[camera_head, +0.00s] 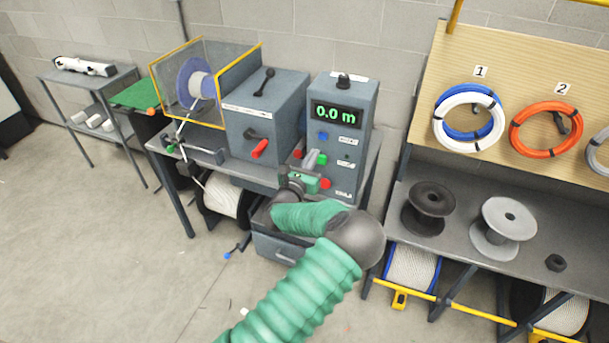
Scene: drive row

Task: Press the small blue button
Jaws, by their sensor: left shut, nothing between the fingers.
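The small blue button (323,135) is on the front of the grey control box (353,100), just below the display, which reads "0.0 m". A label sits to its right. My left arm reaches in from below, and its left gripper (311,160) is in front of the box's lower front. The gripper is shut and empty, with its tips a little below the blue button. I see a gap between the tips and the button in the picture; the depth between them is hard to tell. My right gripper is out of view.
A grey machine with a red-handled crank (259,149) stands to the left. A bench with spools (503,228) and hanging cable coils (469,117) is at the right.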

